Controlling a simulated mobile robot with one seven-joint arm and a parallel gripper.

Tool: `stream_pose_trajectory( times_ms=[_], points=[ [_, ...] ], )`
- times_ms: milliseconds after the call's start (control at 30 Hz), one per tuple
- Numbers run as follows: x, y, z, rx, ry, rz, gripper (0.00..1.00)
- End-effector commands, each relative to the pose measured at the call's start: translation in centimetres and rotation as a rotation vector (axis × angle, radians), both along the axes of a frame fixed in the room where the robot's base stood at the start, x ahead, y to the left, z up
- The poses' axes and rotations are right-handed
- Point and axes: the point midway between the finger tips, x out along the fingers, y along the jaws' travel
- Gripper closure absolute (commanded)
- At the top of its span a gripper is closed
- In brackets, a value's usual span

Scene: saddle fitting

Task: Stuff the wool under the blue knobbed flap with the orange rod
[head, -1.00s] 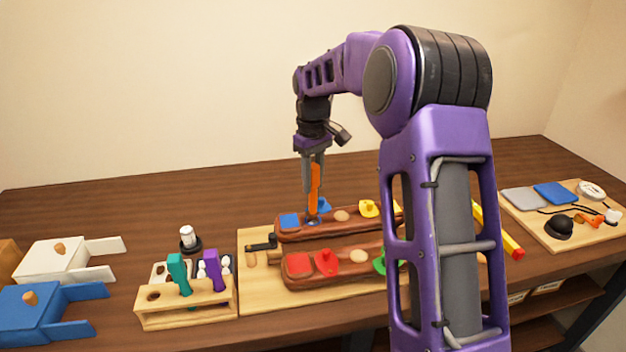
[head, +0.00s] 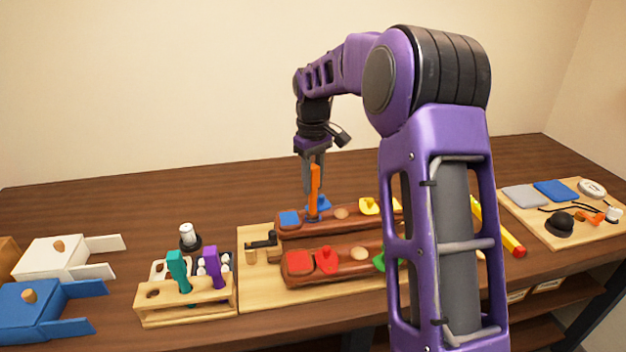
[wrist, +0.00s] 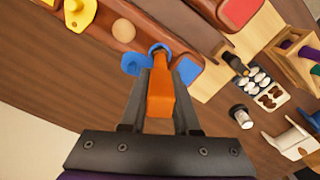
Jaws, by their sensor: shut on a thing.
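My gripper (head: 313,172) is shut on the orange rod (head: 315,186), held nearly upright over the rear brown saddle piece (head: 365,224). In the wrist view the orange rod (wrist: 160,92) sits between my gripper's fingers (wrist: 160,85). Its lower end is at a blue ring-like edge on the saddle; how deep it reaches is hidden. The blue knobbed flap (head: 321,202) is beside the rod, partly behind it, and also shows in the wrist view (wrist: 134,65). A blue square pad (head: 289,218) lies on the other side. I cannot make out wool at the rod's tip.
A front saddle piece (head: 345,263) with red and green flaps lies on the same board (head: 262,298). A rack (head: 190,301) with teal and purple handles and a tray of white balls (wrist: 258,80) stand beside it. Another board (head: 590,238) is at far right.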

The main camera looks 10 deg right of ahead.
Motion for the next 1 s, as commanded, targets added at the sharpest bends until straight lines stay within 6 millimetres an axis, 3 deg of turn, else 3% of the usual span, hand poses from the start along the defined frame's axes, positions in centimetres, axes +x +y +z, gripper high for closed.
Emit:
stream_pose_trajectory(
  times_ms=[1000],
  points=[
    [0.0, 0.0, -2.1, 0.0, 0.0, 0.0, 1.0]
  ],
)
